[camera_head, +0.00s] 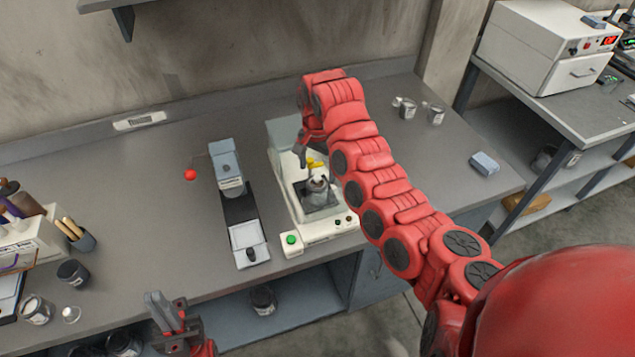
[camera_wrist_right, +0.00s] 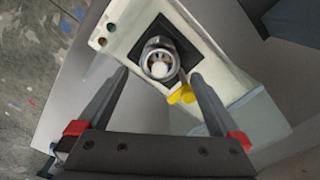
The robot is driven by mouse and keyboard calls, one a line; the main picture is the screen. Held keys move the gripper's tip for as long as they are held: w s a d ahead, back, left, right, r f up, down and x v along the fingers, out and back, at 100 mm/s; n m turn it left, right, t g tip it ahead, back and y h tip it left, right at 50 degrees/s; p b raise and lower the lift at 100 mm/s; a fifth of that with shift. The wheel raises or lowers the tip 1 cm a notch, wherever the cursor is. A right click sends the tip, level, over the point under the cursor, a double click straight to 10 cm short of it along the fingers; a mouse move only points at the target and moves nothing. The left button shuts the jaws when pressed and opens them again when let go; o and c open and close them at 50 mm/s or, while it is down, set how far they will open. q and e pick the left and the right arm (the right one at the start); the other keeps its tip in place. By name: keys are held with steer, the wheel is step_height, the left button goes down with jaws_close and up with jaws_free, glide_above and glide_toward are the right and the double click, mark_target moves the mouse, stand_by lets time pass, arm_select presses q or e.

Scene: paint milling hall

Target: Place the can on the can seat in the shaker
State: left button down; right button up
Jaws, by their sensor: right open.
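The white shaker (camera_head: 318,230) stands on the bench, with a dark square can seat (camera_head: 318,205) and a yellow part behind it. A small metallic can (camera_head: 317,184) appears upright at the seat; the right wrist view shows the can (camera_wrist_right: 160,62) from above, over the dark square seat (camera_wrist_right: 184,30). How firmly it sits cannot be told. My right gripper (camera_wrist_right: 158,76) is open above the shaker, its fingers apart on either side of the can in that view, with no visible grip. My left gripper (camera_head: 167,306) is low at the bench's front edge, its opening unclear.
A grey device (camera_head: 226,165) stands left of the shaker. Cups (camera_head: 435,114) and a grey-blue block (camera_head: 484,163) lie to the right. Jars (camera_head: 73,272) and a brush holder (camera_head: 82,240) crowd the left end.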

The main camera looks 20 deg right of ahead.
step_height(320, 180, up, 3)
steer(key=shift+w+d+r, duration=0.1)
steer(key=shift+r, duration=0.45)
